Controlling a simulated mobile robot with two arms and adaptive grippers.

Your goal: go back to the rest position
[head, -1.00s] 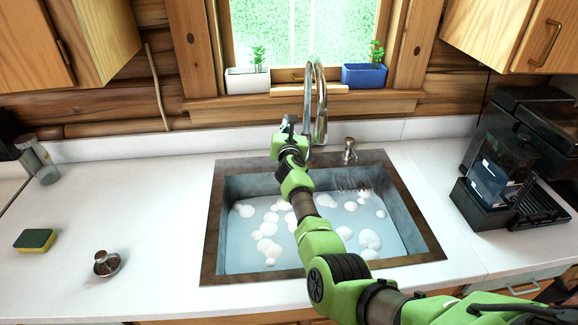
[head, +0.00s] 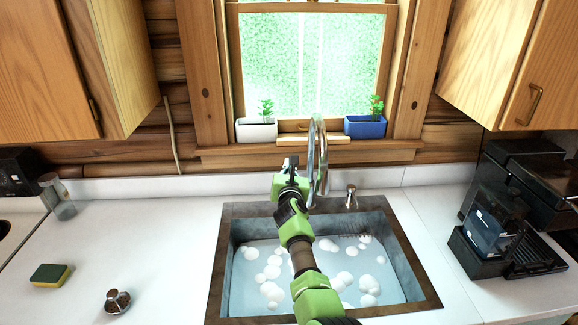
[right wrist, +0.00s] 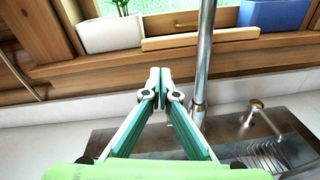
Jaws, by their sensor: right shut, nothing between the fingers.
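My right arm reaches up over the sink in the head view, and its right gripper (head: 291,163) is beside the left side of the faucet (head: 319,160). In the right wrist view the right gripper (right wrist: 160,72) has its fingertips together with nothing between them. The faucet pipe (right wrist: 204,60) stands just right of the fingers there; I cannot tell whether they touch. My left gripper is not in view.
The sink (head: 235,290) holds water with white suds. A sponge (head: 49,276) and a metal strainer (head: 117,301) lie on the left counter (head: 165,250). A coffee machine (head: 500,225) stands at right. White (head: 256,130) and blue (head: 365,127) planters sit on the sill.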

